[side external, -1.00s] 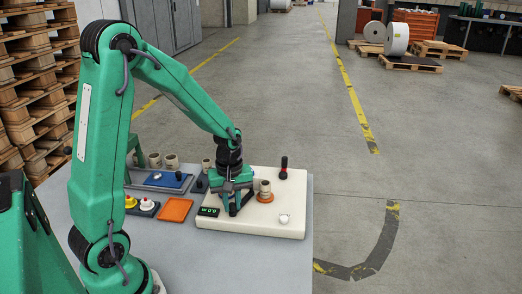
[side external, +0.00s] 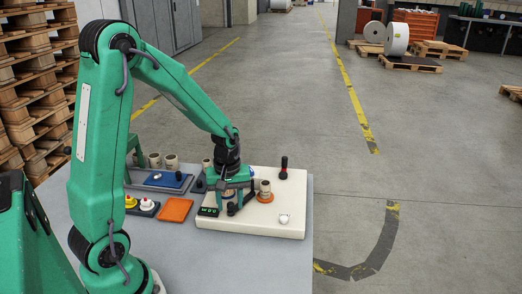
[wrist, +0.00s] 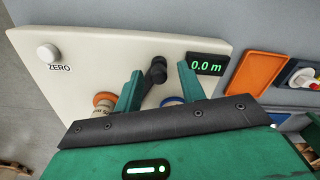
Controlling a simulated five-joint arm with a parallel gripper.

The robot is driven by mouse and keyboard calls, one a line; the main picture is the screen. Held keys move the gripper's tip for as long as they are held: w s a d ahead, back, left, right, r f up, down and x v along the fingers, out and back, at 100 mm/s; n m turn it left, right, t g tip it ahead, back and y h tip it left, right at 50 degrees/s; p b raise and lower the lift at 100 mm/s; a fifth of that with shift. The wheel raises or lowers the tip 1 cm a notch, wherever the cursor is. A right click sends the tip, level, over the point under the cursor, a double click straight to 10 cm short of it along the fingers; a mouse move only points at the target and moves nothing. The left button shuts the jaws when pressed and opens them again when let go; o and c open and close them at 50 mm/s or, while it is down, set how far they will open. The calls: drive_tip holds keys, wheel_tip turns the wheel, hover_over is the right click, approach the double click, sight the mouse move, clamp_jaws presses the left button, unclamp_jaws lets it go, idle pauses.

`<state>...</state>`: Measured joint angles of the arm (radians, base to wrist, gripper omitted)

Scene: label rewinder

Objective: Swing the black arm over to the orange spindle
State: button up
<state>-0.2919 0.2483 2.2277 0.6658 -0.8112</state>
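The black arm (wrist: 157,70) ends in a dark knob on the cream rewinder (side external: 250,228); its lower part also shows in the side view (side external: 233,208). The orange spindle (wrist: 104,98), carrying a tan core, is left of it in the wrist view and right of my gripper in the side view (side external: 265,197). The blue spindle (wrist: 172,101) is mostly hidden behind my gripper. My gripper (wrist: 159,72) is open, pointing down over the rewinder, one finger on each side of the black arm's knob. I see gaps there and cannot tell whether either finger touches it.
The rewinder carries a display (wrist: 206,64) reading 0.0 m, a white ZERO button (wrist: 47,54) and an upright lever (side external: 284,168) at the back. An orange tray (side external: 175,210), a blue tray (side external: 165,181) and buttons (side external: 147,203) are to the left. Tan cores (side external: 171,162) stand behind.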

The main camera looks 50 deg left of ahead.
drive_tip(key=shift+r, duration=0.1)
drive_tip(key=shift+r, duration=3.8)
drive_tip(key=shift+r, duration=0.1)
drive_tip(key=shift+s+d+r+m, duration=0.2)
drive_tip(key=shift+d+r+m, duration=0.15)
drive_tip(key=shift+r, duration=0.1)
drive_tip(key=s+d+r+m+t, duration=0.5)
drive_tip(key=s+d+r+m, duration=0.4)
drive_tip(key=m, duration=0.3)
drive_tip(key=shift+s+r+t, duration=0.3)
drive_tip(key=shift+s+r, duration=0.1)
drive_tip(key=shift+s, duration=0.2)
